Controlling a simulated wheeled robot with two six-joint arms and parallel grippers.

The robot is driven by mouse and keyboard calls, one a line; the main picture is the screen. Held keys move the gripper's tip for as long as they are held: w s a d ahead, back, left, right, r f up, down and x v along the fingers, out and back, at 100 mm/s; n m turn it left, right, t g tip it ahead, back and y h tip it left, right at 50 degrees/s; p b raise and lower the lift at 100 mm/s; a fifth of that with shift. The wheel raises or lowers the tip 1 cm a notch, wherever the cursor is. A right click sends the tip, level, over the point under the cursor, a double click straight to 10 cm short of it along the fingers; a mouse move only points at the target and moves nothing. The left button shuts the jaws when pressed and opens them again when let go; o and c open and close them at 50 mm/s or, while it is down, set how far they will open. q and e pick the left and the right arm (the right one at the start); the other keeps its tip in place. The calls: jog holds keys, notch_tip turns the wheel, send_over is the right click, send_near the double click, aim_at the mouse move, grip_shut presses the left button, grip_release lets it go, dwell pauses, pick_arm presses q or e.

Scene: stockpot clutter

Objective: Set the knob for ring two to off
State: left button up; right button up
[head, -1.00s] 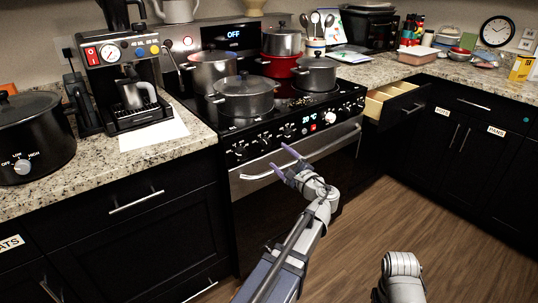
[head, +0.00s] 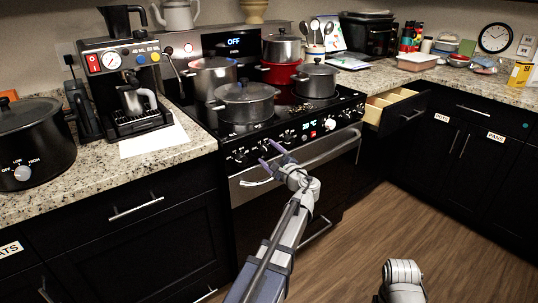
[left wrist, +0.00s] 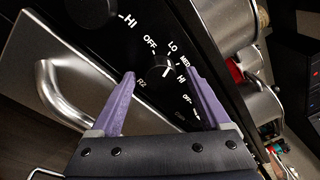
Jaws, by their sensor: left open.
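The ring two knob (left wrist: 163,70), marked R2, is on the black stove panel in the left wrist view. OFF, LO, MED and HI are printed around it. Its pale mark points away from OFF, toward the LO and MED side; the exact setting is hard to read. My left gripper (left wrist: 158,67) is open, with its purple fingers on either side of the knob; I cannot tell whether they touch it. In the head view my left gripper (head: 270,154) is at the stove's front panel, among small dark knobs. My right gripper is not in view.
The oven handle (head: 330,150) runs just below the panel. Several pots, including a lidded one (head: 246,103), stand on the cooktop. A coffee machine (head: 128,95) is to the left. A drawer (head: 395,104) stands open to the right.

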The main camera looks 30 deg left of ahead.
pick_arm(q)
grip_shut()
dwell(0.5)
jog(key=shift+n, duration=0.3)
jog(key=n+b, duration=0.1)
jog(key=n, duration=0.2)
jog(key=shift+f+n, duration=0.1)
jog(key=shift+n, duration=0.2)
jog(key=shift+n+y+b, duration=0.5)
jog(key=shift+n+y, duration=0.1)
jog(key=shift+n, duration=2.1)
grip_release()
jog(key=v, duration=0.7)
jog(key=shift+d+b, duration=0.35)
jog(key=shift+d, duration=0.05)
